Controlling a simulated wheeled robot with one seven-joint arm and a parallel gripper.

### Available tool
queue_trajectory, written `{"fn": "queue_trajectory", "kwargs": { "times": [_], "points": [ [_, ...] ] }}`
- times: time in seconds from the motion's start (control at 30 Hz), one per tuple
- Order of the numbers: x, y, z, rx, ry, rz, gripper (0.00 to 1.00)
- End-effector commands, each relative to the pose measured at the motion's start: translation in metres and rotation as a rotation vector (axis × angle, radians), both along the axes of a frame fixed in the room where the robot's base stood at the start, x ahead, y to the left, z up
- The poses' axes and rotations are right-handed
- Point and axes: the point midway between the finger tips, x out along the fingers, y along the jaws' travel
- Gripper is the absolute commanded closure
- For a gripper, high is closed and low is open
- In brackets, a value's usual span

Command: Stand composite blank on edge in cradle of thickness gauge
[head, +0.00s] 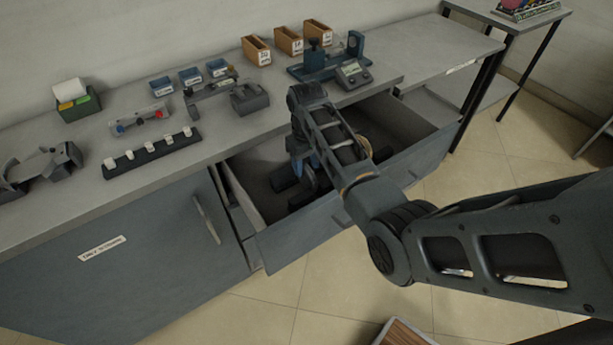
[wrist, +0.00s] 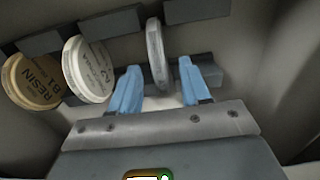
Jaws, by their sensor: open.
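My gripper (wrist: 158,78) is open inside the drawer, its two blue fingers on either side of a pale grey disc (wrist: 154,45). That disc stands on edge in a dark rack (wrist: 113,20); its label is not visible, so I cannot tell whether it is the composite blank. Left of it are a white disc marked A2 (wrist: 88,70) and a tan disc marked RESIN B1 (wrist: 30,82). In the head view, my arm mostly hides the gripper and discs. A blue instrument with uprights and a display box (head: 352,74), probably the thickness gauge, stands on the counter behind the drawer.
The drawer (head: 325,222) is pulled out, with its walls around my gripper. On the counter (head: 235,140) stand another grey device (head: 250,98), small blue bins (head: 190,77), orange boxes (head: 288,41) and a dark strip with white pieces (head: 152,153).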

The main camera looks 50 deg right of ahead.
Motion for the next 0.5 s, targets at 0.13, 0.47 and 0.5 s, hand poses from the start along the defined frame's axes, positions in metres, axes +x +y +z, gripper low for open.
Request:
{"fn": "queue_trajectory", "kwargs": {
  "times": [0.13,0.47,0.5],
  "points": [
    [-0.0001,0.0001,0.0,0.0,0.0,0.0,0.53],
    [-0.0002,0.0002,0.0002,0.0,0.001,0.0,0.85],
    [-0.0002,0.0002,0.0002,0.0,0.001,0.0,0.89]
  ]
}}
